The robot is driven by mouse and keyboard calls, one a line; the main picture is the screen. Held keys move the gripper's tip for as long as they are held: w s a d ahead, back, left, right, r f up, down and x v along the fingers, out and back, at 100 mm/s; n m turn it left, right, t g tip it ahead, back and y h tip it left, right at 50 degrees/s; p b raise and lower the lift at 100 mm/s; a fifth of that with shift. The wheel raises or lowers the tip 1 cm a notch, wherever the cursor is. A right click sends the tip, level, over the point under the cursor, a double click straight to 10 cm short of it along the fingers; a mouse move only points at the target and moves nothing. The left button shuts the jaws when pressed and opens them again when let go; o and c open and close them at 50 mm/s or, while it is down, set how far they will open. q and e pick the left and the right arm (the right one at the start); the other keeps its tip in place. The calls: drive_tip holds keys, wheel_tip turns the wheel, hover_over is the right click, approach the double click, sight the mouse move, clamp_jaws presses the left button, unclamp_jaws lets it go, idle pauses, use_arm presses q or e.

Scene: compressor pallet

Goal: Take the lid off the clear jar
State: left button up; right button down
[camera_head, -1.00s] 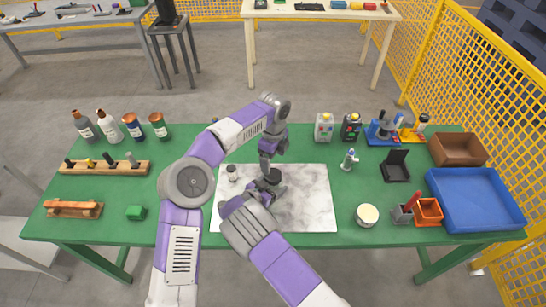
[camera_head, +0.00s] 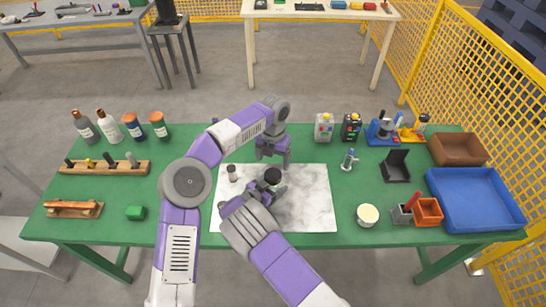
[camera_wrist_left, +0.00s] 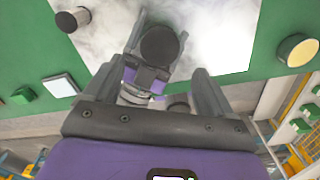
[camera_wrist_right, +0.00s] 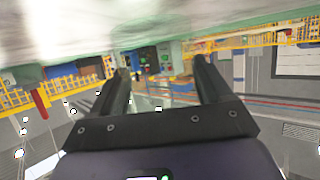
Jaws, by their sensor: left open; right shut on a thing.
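The clear jar stands on the pale marbled mat (camera_head: 310,200), mostly hidden. Its round black lid (camera_head: 272,176) sits on top, and it shows from above in the left wrist view (camera_wrist_left: 158,45). My right gripper (camera_head: 274,190) is shut around the jar from the front. In the right wrist view its fingers (camera_wrist_right: 160,75) stand either side of the jar, whose clear wall is hard to make out. My left gripper (camera_head: 273,164) points down just behind and above the lid.
A small dark-topped cylinder (camera_head: 231,173) stands on the mat's left side. A cream round container (camera_head: 367,215) and a dispenser bottle (camera_head: 349,160) are to the right. Bottles (camera_head: 108,125) stand back left; a blue tray (camera_head: 475,228) fills the right end. The mat's right part is clear.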

sight(273, 174)
use_arm(q)
wheel_tip(273, 174, down, 7)
drive_tip(key=shift+f, duration=0.2)
idle(0.3)
drive_tip(key=c, duration=1.1)
drive_tip(key=shift+n, duration=1.8)
drive_tip(key=o, duration=1.2)
